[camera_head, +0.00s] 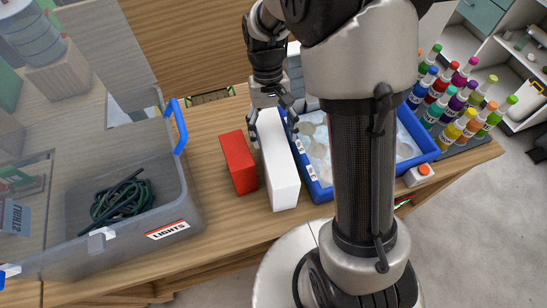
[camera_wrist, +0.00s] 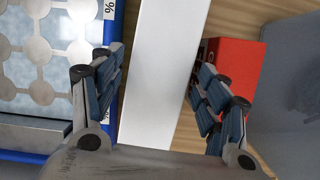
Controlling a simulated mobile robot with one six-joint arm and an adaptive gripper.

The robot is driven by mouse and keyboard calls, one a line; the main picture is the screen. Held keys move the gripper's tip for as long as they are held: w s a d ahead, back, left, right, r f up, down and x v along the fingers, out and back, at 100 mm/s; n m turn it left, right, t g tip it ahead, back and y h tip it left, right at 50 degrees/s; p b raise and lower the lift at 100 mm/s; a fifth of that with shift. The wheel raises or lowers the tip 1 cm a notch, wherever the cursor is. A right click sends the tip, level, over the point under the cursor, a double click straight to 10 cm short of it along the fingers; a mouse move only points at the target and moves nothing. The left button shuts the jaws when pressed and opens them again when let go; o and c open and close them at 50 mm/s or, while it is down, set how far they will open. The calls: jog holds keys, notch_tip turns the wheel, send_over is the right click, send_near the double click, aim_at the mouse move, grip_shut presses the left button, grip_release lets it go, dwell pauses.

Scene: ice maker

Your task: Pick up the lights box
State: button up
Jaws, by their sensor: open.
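A clear grey plastic box labelled LIGHTS (camera_head: 192,202) stands on the wooden table at the left in the head view. It has blue handles, a raised clear lid or side, and a dark green coiled cable (camera_head: 122,200) inside. My gripper (camera_head: 271,118) is to the right of it, apart from it, at the far end of a tall white box (camera_head: 280,170). In the wrist view my gripper (camera_wrist: 158,52) is open, with one finger on each side of the white box (camera_wrist: 165,75). I cannot tell whether the fingers touch it.
A red box (camera_head: 238,162) stands just left of the white box; it also shows in the wrist view (camera_wrist: 238,65). A blue tray (camera_head: 318,190) of ice-like pieces is close on the right. Several colourful bottles (camera_head: 465,108) stand farther right.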

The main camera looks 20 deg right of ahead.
jog(key=b+x, duration=0.3)
jog(key=x, duration=0.4)
jog(key=shift+a+f, duration=0.1)
jog(key=shift+f, duration=0.1)
jog(key=shift+r, duration=0.1)
jog(key=shift+c, duration=0.2)
jog(key=c, duration=1.1)
